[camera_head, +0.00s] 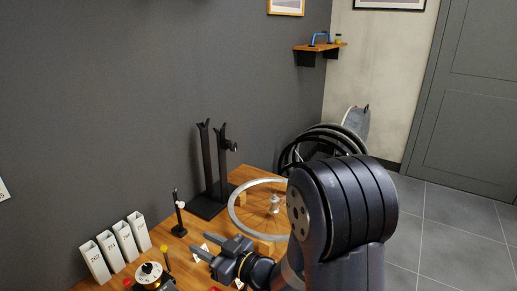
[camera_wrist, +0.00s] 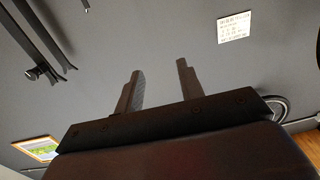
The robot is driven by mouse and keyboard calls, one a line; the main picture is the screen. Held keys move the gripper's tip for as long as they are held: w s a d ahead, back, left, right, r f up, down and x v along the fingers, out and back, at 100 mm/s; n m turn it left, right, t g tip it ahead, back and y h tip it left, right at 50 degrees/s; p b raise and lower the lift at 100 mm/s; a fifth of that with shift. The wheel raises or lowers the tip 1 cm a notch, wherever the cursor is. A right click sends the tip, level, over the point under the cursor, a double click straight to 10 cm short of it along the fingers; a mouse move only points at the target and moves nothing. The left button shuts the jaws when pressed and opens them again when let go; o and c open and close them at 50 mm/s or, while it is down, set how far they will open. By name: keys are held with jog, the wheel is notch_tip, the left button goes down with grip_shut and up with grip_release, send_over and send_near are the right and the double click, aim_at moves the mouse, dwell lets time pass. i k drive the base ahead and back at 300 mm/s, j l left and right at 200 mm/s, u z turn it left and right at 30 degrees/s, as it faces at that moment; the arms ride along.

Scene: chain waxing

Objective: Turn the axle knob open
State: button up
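A black stand with two forked uprights (camera_head: 208,165) is on the wooden table by the dark wall. A round dark knob (camera_head: 232,145) sticks out near the top of its right upright. The knob (camera_wrist: 33,73) also shows beside the stand's bars at the upper left of the wrist view. My gripper (camera_head: 208,249) is low over the table, in front of the stand and apart from the knob. In the wrist view its two fingers (camera_wrist: 160,88) are spread with nothing between them.
A spoked wheel (camera_head: 232,211) lies on wooden blocks right of the stand. A small black post (camera_head: 179,212), white numbered boxes (camera_head: 96,262) and a round dial device (camera_head: 149,273) stand to the left. The air around the knob looks clear.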

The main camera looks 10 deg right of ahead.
aim_at(234, 146)
jog(key=i+l, duration=0.25)
jog(key=l, duration=0.15)
jog(key=i+l, duration=0.25)
jog(key=l, duration=0.2)
jog(key=i+l, duration=0.25)
jog(key=l, duration=0.15)
jog(key=i+j, duration=0.15)
jog(key=i, duration=0.15)
jog(key=i+j, duration=0.15)
jog(key=i, duration=0.2)
jog(key=z, duration=0.05)
